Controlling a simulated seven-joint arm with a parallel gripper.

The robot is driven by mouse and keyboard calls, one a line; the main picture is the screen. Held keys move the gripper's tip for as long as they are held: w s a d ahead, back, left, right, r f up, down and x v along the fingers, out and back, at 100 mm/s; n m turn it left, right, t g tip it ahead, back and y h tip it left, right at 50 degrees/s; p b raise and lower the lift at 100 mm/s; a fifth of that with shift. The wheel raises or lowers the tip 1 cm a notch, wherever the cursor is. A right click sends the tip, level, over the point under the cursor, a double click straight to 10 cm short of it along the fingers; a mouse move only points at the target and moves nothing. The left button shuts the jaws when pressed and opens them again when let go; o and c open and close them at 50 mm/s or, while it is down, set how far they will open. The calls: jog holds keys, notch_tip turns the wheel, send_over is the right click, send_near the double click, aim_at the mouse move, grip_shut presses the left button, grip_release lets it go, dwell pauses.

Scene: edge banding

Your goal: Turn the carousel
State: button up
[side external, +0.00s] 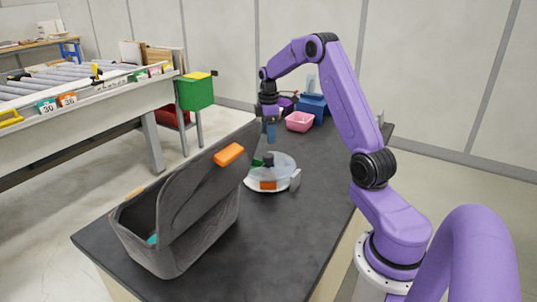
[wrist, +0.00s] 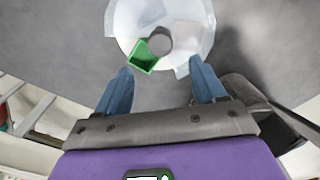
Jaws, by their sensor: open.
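The carousel, a white round turntable (side external: 252,183), stands on the dark table beside the grey bin. It has a dark grey centre post (side external: 268,160), an orange part at its front and a pale block at its right edge. In the wrist view the carousel (wrist: 124,20) is at the top, with the round top of the post (wrist: 159,41), a green open cup (wrist: 143,57) and translucent pieces on the right. My gripper (side external: 270,140) points down above the carousel's far side. Its blue fingers (wrist: 161,72) are apart, with nothing between them.
A pink basket (side external: 300,122) and blue bin (side external: 313,108) are at the table's far end. The table (side external: 290,235) is clear at front right.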

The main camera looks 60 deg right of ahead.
aim_at(269, 155)
notch_tip(269, 155, down, 9)
dwell(0.3)
grip_shut()
